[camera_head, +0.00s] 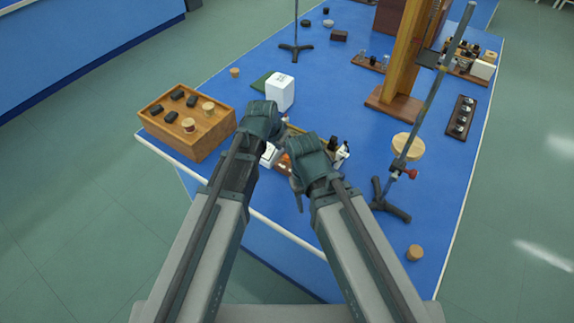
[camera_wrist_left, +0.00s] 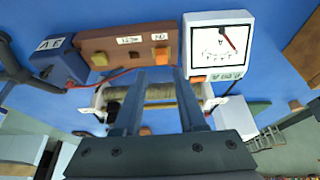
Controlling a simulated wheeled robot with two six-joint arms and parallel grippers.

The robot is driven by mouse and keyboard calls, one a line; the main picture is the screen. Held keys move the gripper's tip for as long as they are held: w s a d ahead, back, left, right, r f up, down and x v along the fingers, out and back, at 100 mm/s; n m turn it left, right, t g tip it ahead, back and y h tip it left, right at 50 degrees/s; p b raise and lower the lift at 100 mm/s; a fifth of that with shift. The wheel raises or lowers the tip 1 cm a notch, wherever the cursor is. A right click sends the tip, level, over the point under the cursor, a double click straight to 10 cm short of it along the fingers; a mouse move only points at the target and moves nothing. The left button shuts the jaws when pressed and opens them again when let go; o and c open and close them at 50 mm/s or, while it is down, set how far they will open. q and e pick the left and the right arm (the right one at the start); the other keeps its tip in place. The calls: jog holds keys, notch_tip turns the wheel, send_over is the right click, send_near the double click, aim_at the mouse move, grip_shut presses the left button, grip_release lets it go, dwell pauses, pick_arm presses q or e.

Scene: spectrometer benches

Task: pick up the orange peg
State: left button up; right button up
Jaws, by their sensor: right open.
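In the left wrist view a small orange piece (camera_wrist_left: 145,131) shows between the fingers of my left gripper (camera_wrist_left: 157,72), below a wound coil (camera_wrist_left: 155,93). A second orange patch (camera_wrist_left: 197,79) shows at the lower edge of the white dial meter (camera_wrist_left: 219,46). I cannot tell for sure which is the peg. In the head view an orange spot (camera_head: 285,160) shows between my two grippers. My left gripper's fingers are apart, with nothing visibly clamped. My right gripper (camera_head: 297,185) is open beside the orange spot, its fingers mostly hidden by its own body.
A wooden tray (camera_head: 165,137) with dark pieces and corks stands at the left edge of the blue bench. A white box (camera_head: 280,91) stands behind my left gripper. A rod stand (camera_head: 388,200) stands right of my right gripper. Front right holds one cork (camera_head: 414,253).

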aim_at(286, 156)
pick_arm(q)
jog(key=shift+b+x, duration=2.6)
jog(key=shift+x, duration=0.55)
pick_arm(e)
jog(key=shift+f, duration=2.95)
pick_arm(q)
jog(key=shift+a+r, duration=0.1)
jog(key=shift+a, duration=0.1)
pick_arm(e)
jog(key=shift+r, duration=0.1)
pick_arm(q)
jog(key=shift+c, duration=0.3)
grip_shut()
